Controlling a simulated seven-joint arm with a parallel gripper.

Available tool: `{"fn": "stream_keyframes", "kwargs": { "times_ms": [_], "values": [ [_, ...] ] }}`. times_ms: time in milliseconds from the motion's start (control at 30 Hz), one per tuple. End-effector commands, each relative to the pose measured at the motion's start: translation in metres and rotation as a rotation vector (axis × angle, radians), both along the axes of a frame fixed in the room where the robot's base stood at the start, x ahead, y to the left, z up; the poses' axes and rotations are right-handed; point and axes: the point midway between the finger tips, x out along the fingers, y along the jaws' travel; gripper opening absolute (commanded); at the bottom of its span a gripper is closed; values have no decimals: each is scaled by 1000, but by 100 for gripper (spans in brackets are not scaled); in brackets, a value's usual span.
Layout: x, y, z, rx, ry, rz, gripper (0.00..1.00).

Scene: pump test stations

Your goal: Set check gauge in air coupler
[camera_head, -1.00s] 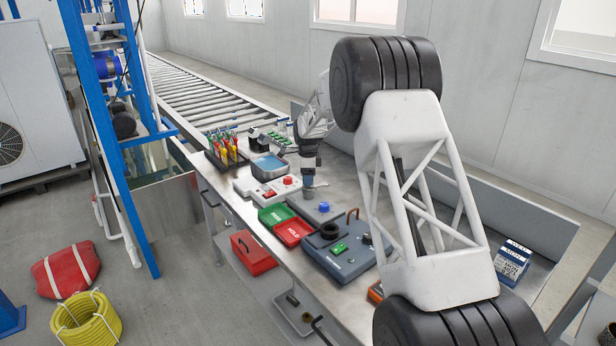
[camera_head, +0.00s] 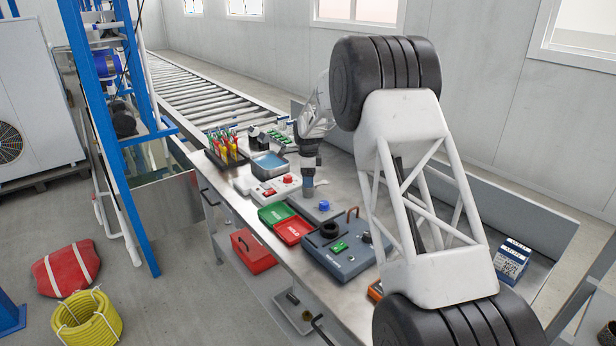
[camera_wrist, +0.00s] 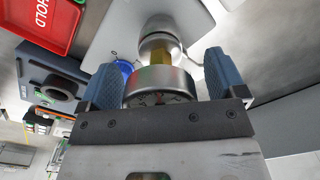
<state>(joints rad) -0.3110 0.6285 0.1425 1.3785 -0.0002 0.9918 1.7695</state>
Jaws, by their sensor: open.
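The check gauge (camera_wrist: 160,86), a round silver body with a dial, sits between my two blue jaws in the wrist view. Its brass stem (camera_wrist: 162,62) runs into a silver fitting, the air coupler (camera_wrist: 158,25), on a light grey plate with a blue knob (camera_wrist: 122,68). How deep the stem sits is hard to tell. My gripper (camera_wrist: 160,66) is open, with one jaw on each side of the gauge and visible gaps. In the head view my gripper (camera_head: 308,184) is over the station beside the blue knob (camera_head: 324,205); the gauge is too small to make out there.
A red HOLD tray (camera_head: 293,231) and a green tray (camera_head: 276,214) lie close by. A blue-grey box (camera_head: 345,262) with a black ring and handle stands nearer. A white box with red buttons (camera_head: 270,190) and a blue-lined tray (camera_head: 268,163) stand behind.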

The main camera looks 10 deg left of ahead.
Motion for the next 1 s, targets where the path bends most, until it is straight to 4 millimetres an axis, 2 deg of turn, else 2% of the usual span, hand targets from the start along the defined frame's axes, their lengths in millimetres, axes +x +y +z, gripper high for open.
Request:
{"fn": "stream_keyframes", "kwargs": {
  "times_ms": [267, 700, 1000],
  "values": [
    [0, 0, 14, 0, -2, 0, 90],
    [0, 0, 66, 0, -2, 0, 90],
    [0, 0, 79, 0, -1, 0, 90]
  ]
}}
